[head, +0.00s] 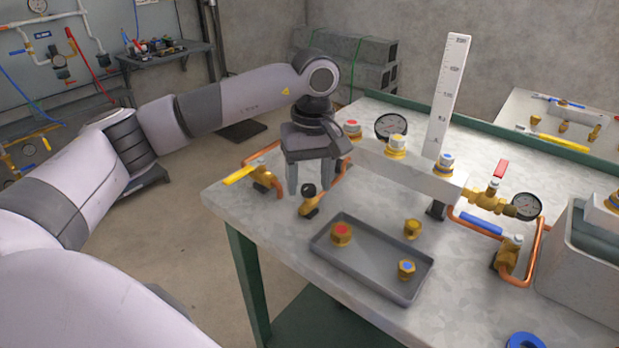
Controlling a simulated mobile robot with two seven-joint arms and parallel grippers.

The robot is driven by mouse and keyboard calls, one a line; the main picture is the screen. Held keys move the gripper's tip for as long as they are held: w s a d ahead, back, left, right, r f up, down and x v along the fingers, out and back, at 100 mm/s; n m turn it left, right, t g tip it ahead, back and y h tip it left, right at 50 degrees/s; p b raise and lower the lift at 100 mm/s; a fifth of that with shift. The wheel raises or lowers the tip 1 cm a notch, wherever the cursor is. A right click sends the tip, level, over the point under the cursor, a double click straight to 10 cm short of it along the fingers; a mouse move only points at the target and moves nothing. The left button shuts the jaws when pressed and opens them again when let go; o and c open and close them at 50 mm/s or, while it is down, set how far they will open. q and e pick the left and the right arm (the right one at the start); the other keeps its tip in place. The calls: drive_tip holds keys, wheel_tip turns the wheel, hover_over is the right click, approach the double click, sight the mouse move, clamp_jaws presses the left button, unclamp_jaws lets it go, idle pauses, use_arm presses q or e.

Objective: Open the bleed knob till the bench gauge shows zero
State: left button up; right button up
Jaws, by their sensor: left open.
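My right gripper is out of view.
A grey tray (335,262) with brass caps lies in front on the metal bench (228,195). A yellow-handled valve (262,176) is left of the knob. Behind stand the manifold block (420,178) and an upright white scale (447,95). A grey tank (580,275) is at right.

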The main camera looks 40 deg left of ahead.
sight(310, 187)
use_arm(q)
wheel_tip(310, 187, up, 7)
drive_tip(key=shift+w+d+f, duration=0.1)
drive_tip(key=shift+w, duration=0.05)
idle(0.7)
